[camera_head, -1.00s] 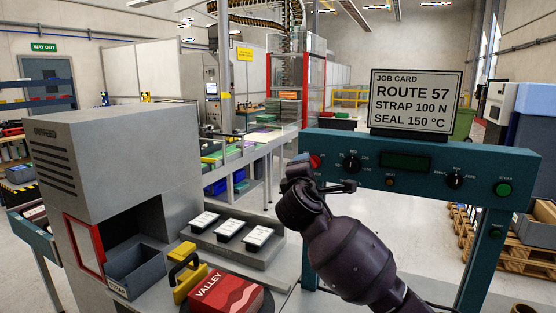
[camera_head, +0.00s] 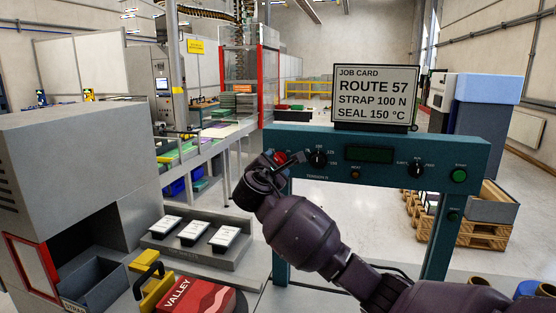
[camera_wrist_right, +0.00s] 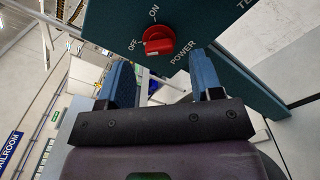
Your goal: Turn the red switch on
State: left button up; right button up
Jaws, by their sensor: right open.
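The red switch (camera_head: 281,157) is a round knob at the left end of the teal panel (camera_head: 340,142), partly hidden by my right gripper in the head view. In the right wrist view the red switch (camera_wrist_right: 158,40) shows clearly between the labels OFF, ON and POWER. Its grip bar seems to lie toward OFF. My right gripper (camera_head: 284,164) is open in front of the switch. In the wrist view the blue fingers of the right gripper (camera_wrist_right: 158,60) stand apart on either side below the knob, apparently not touching it. My left gripper is not in view.
The panel also carries a black dial (camera_head: 318,158), a display, a second dial (camera_head: 416,170) and a green button (camera_head: 459,175). A job card (camera_head: 375,95) stands on top.

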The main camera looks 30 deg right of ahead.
aim_at(278, 161)
jog(key=shift+x, duration=2.1)
jog(key=shift+w, duration=0.1)
jog(key=shift+a, duration=0.1)
jog(key=c, duration=0.9)
